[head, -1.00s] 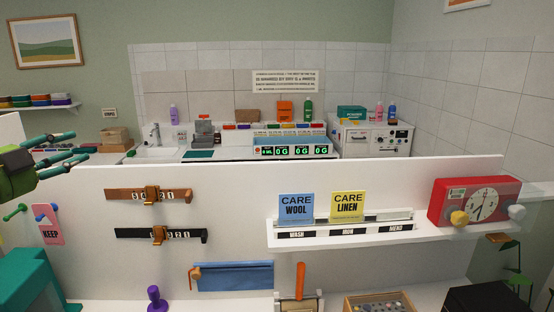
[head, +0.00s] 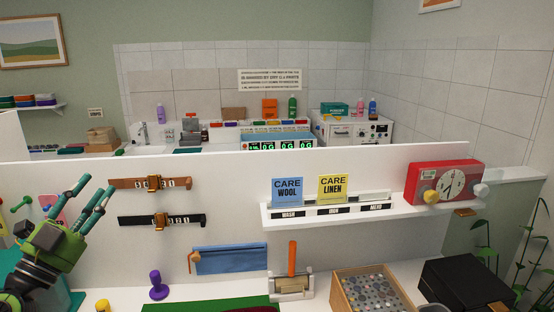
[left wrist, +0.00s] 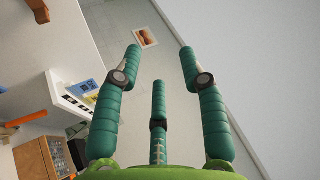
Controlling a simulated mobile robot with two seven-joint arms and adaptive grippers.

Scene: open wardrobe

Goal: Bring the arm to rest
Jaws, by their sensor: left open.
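My left gripper (head: 92,201), green with teal fingers, is raised at the left of the head view, in front of the white panel. Its fingers point up and slightly right, spread apart with nothing between them. In the left wrist view the open fingers (left wrist: 158,75) also hold nothing. My right gripper is in neither view.
The upright white panel (head: 240,221) carries two brown and black sliders (head: 150,183) and a shelf with a blue card (head: 287,191), a yellow card (head: 332,188) and a red timer (head: 444,183). Below stand a purple knob (head: 156,286), a wooden tray (head: 340,295) and a black box (head: 466,286).

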